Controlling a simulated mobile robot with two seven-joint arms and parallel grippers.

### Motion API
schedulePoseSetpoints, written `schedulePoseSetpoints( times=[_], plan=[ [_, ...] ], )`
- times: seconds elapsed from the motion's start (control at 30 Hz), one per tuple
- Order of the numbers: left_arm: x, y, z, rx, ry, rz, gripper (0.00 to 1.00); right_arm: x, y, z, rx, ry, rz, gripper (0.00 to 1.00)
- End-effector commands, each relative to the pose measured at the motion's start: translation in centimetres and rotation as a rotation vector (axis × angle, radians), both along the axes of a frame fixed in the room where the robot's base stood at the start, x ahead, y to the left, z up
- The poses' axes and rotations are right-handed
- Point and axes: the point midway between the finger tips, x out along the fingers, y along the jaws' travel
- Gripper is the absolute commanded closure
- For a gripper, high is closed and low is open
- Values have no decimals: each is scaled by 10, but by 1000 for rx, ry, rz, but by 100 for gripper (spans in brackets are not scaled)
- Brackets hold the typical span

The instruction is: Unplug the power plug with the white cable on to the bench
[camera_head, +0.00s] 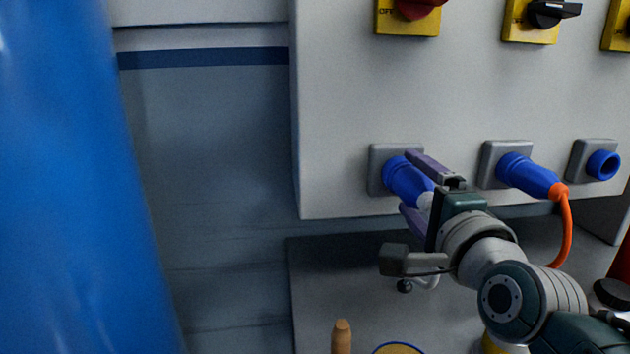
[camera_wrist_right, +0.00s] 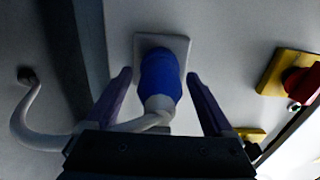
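The blue power plug with the white cable (camera_head: 402,178) sits in the leftmost socket (camera_head: 376,180) of the grey panel. My right gripper (camera_head: 408,182) reaches in from the right with its purple fingers on either side of this plug. In the right wrist view the plug (camera_wrist_right: 160,80) stands between the open fingers, with a visible gap on both sides. The white cable (camera_wrist_right: 22,125) leaves the plug's back end and curves away to the left there. The bench (camera_head: 325,290) lies below the panel. My left gripper is not in view.
A second blue plug with an orange cable (camera_head: 527,175) sits in the middle socket. The right socket (camera_head: 603,165) holds no plug. Yellow-backed switches (camera_head: 408,20) are above. A wooden handle (camera_head: 341,338) and a blue-rimmed round thing (camera_head: 397,349) are near the bench front. A large blue surface (camera_head: 75,180) fills the left.

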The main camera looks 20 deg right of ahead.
Motion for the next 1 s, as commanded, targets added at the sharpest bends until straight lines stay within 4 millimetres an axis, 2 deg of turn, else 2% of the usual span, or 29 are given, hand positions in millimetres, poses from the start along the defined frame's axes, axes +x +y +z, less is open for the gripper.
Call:
schedulePoseSetpoints(
  times=[0.07, 0.73, 1.0],
  plan=[
    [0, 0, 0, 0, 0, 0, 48, 0, 0, 0, 0, 0, 0, 23],
    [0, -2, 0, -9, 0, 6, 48, 0, 0, 0, 0, 0, 0, 98],
    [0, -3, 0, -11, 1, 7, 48, 0, 0, 1, 0, -2, 0, 100]
  ],
)
